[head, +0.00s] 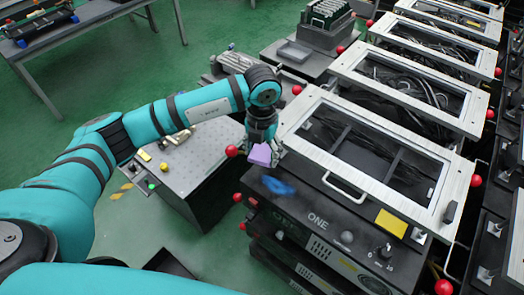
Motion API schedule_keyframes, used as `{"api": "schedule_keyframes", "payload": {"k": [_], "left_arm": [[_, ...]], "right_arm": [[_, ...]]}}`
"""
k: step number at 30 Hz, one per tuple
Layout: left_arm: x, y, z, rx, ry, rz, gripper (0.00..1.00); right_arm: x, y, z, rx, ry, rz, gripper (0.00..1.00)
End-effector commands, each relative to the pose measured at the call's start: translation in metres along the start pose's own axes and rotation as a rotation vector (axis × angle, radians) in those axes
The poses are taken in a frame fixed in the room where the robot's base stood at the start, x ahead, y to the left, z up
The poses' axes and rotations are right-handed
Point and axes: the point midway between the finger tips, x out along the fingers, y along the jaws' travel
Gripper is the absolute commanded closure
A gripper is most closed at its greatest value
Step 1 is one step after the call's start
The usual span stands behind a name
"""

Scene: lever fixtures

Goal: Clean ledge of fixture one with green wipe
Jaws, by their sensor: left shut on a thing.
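Fixture one is a dark box with the word ONE on its front and a light-framed glass lid (345,190) above. Its dark ledge (325,205) runs below the lid, and a blue smear-like patch (278,186) lies at its left end. My left gripper (265,148) points down and is shut on a lavender block-like thing (260,155), just above and left of the blue patch. I cannot tell whether this thing touches the ledge. Its colour looks lavender, and I see no green wipe. My right gripper is out of view.
A red ball knob (232,151) sits just left of my gripper. A lid handle (343,187) and a yellow label (391,223) are to the right. A grey perforated table (190,160) with small parts stands at the left. More glass-lidded fixtures line up behind.

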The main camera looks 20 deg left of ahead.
Motion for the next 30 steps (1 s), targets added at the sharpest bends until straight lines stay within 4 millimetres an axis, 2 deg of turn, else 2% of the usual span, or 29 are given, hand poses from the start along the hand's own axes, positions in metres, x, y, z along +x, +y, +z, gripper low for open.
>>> {"api": "schedule_keyframes", "payload": {"k": [17, 30], "left_arm": [[0.002, 0.0, 0.0, -0.001, 0.0, 0.0, 0.67], [0.04, 0.0, 0.001, -0.001, 0.0, 0.0, 0.67]], "right_arm": [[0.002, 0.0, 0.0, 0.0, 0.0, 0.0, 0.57], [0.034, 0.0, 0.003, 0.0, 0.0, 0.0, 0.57]]}}
